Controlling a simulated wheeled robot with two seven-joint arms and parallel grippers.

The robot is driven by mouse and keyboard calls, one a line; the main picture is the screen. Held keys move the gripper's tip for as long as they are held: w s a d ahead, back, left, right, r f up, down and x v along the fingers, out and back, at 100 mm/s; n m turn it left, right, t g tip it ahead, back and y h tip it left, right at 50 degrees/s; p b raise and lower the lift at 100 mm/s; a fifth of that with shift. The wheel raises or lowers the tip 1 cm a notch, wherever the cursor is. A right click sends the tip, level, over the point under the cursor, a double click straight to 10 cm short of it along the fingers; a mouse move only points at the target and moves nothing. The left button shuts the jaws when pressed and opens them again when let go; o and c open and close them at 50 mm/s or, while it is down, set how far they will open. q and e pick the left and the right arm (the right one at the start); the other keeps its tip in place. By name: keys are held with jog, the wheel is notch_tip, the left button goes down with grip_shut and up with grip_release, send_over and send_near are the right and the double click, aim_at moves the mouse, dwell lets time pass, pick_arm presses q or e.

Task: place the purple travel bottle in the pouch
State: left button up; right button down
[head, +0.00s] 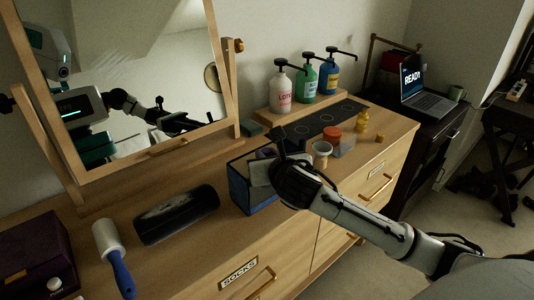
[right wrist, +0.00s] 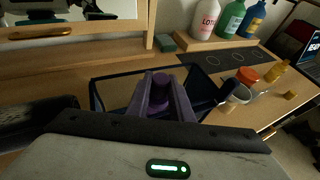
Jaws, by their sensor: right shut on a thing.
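The pouch is a dark open-topped box with blue sides (head: 238,190), standing on the wooden dresser; its dark rim also shows in the right wrist view (right wrist: 97,97). My right gripper (head: 279,158) is over the pouch, pointing down into its opening. In the right wrist view my right gripper (right wrist: 165,82) is shut on the purple travel bottle (right wrist: 166,101), which sits between the fingers within the pouch's outline. The bottle's lower part is hidden, so I cannot tell whether it touches the pouch floor. My left gripper is not in view.
Right of the pouch stand a beige cup (head: 321,154), an orange-lidded jar (head: 333,133) and a yellow bottle (head: 362,122). Pump bottles (head: 282,92) stand on a riser behind. A black cylinder (head: 178,214) and a lint roller (head: 110,245) lie left. A mirror rises behind.

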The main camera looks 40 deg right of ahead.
jog(key=shift+f, duration=0.35)
jog(key=c, duration=1.8)
grip_release()
jog(key=shift+c, duration=0.2)
jog(key=shift+r, duration=0.2)
jog(key=v, duration=1.2)
jog(key=shift+r, duration=0.4)
jog(key=shift+a, duration=0.1)
